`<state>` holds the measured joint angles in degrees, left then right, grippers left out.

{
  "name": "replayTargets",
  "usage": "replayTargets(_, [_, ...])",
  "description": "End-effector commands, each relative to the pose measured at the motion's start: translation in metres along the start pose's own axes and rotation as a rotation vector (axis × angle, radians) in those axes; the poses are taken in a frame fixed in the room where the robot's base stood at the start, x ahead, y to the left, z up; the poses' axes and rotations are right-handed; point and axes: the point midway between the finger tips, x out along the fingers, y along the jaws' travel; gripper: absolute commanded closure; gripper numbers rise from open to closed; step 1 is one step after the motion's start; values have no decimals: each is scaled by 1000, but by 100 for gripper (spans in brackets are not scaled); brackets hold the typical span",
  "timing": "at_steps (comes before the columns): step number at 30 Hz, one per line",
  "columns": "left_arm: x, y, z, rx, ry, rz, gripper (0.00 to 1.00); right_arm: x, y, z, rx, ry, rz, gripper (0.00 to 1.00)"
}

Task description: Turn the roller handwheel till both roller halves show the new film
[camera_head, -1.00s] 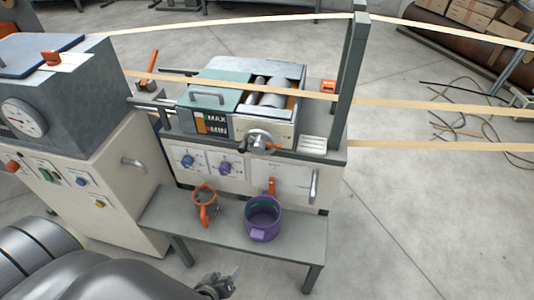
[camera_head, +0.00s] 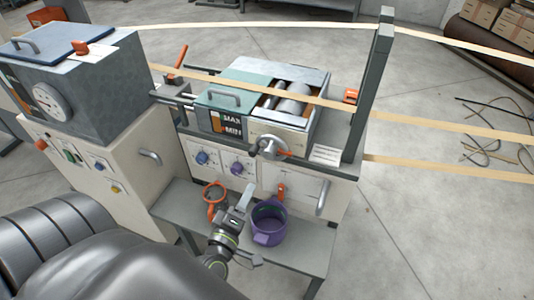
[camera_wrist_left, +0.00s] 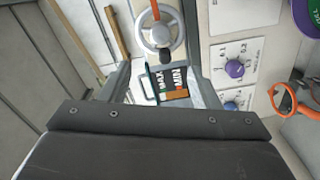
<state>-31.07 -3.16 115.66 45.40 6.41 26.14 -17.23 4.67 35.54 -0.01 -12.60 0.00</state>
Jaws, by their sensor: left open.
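The roller handwheel (camera_head: 268,147), a grey wheel with a dark knob, is on the front of the roller box; an orange pointer is beside it. The grey rollers (camera_head: 292,100) show in the box's opening; I cannot tell old film from new on them. My left gripper (camera_head: 246,230) is open and empty, above the bench, below and in front of the handwheel and apart from it. In the left wrist view the handwheel (camera_wrist_left: 160,33) appears between my two fingers, farther off. My right gripper is in neither view.
Tan film strips (camera_head: 420,122) cross above the machine by a grey post (camera_head: 370,90). A gauge cabinet (camera_head: 90,95) stands left.

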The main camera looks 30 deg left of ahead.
Motion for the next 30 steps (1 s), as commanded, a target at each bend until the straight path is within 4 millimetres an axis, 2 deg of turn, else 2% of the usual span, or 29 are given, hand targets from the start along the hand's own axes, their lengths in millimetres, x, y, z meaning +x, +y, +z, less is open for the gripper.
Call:
replayTargets(1, [7,7,-2,0,-2,1,44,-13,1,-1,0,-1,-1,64])
replayTargets(12, [71,5,-2,4,0,1,44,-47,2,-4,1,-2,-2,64])
replayTargets(21, [125,2,-1,3,0,0,44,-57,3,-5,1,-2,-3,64])
replayTargets(27, [147,0,0,2,-1,-1,44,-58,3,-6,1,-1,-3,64])
replayTargets(30, [151,-1,0,2,0,-3,44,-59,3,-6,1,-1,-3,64])
